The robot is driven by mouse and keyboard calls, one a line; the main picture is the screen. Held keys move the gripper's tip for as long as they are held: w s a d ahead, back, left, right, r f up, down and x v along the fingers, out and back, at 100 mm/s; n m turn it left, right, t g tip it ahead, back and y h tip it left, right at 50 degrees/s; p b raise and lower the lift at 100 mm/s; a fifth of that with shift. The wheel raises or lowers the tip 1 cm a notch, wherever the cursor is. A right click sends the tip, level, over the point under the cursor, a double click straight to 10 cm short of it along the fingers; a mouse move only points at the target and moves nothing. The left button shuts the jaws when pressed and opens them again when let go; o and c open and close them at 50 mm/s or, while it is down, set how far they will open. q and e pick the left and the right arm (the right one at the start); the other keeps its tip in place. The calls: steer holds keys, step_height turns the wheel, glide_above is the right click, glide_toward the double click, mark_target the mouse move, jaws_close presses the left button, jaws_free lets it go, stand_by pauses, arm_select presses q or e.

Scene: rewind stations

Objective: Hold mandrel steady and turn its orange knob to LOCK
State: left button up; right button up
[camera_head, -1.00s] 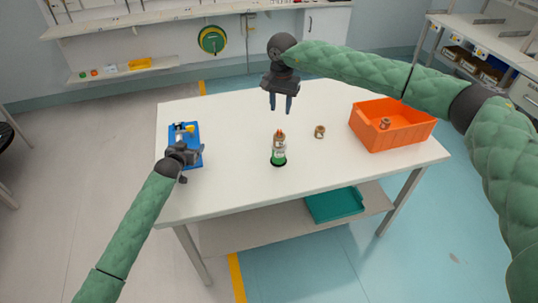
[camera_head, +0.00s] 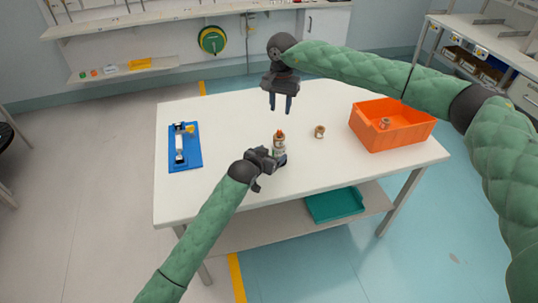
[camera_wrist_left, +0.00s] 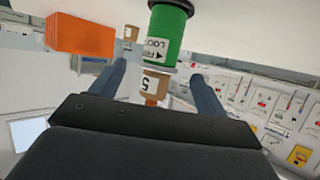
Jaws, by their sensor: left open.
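The mandrel (camera_head: 280,149) stands upright on the white table, its orange knob (camera_head: 279,133) on top. My left gripper (camera_head: 270,160) is open close beside it and partly hides its lower part. In the left wrist view, which looks upside down, the mandrel's green body (camera_wrist_left: 169,35) bears a label reading LOCK. A part marked 5 (camera_wrist_left: 156,82) and the orange-brown knob end appear between the spread fingers of the left gripper (camera_wrist_left: 158,85); I see no contact. My right gripper (camera_head: 280,104) is open and empty, pointing down above the table behind the mandrel.
A small brown spool (camera_head: 319,131) stands right of the mandrel. An orange bin (camera_head: 376,141) with a spool (camera_head: 385,123) inside is at the table's right. A blue tray (camera_head: 187,164) with a fixture lies at the left.

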mark_target(276, 150)
arm_select(q)
steer(key=shift+x, duration=3.5)
